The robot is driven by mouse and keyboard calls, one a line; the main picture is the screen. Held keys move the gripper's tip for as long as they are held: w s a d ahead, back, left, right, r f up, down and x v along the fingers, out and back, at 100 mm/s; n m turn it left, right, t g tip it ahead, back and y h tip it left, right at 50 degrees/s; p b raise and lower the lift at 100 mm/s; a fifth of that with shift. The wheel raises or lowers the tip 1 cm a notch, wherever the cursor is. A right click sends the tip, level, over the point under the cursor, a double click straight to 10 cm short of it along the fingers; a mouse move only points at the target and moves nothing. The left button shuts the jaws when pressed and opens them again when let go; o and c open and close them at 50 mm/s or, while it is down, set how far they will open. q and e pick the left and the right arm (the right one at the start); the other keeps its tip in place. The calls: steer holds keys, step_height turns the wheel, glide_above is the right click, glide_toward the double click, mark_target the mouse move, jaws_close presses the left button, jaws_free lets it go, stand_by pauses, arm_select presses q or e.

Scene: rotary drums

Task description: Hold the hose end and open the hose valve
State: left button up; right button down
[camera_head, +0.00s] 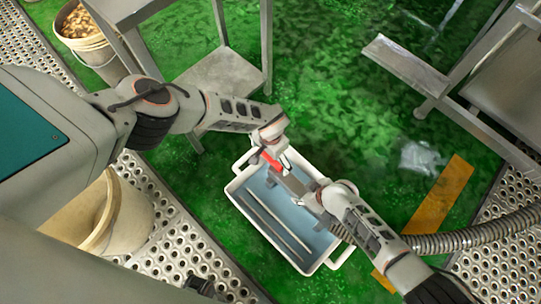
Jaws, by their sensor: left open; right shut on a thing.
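A corrugated metal hose (475,236) comes in from the right edge and passes behind my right arm. Its end (291,183), a grey fitting, lies over a white tray. A red valve handle (270,160) shows at the far end of the fitting. My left gripper (284,163) is open, right at the red handle; whether it touches is unclear. My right gripper (309,197) is shut on the hose end, with its fingers partly hidden by its own body.
The white tray (243,207) on the green wet floor holds thin metal rods (278,223). A beige bucket (128,215) stands at left, another filled bucket (85,45) at top left. Metal frames stand at top left and right (405,68). An orange strip (440,207) lies right.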

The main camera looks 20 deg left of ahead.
mark_target(271, 159)
steer(key=shift+s+d+f, duration=0.1)
steer(key=shift+s+f, duration=0.05)
steer(key=shift+s, duration=0.05)
arm_select(q)
steer(key=shift+r, duration=0.5)
step_height(271, 159, up, 11)
stand_by(0.4)
arm_select(e)
steer(key=c, duration=0.9)
jaws_free()
steer(key=shift+w, duration=0.1)
steer(key=shift+w, duration=0.1)
arm_select(q)
steer(key=shift+w+r, duration=0.35)
steer(key=shift+r, duration=0.2)
arm_select(e)
steer(key=shift+r, duration=0.45)
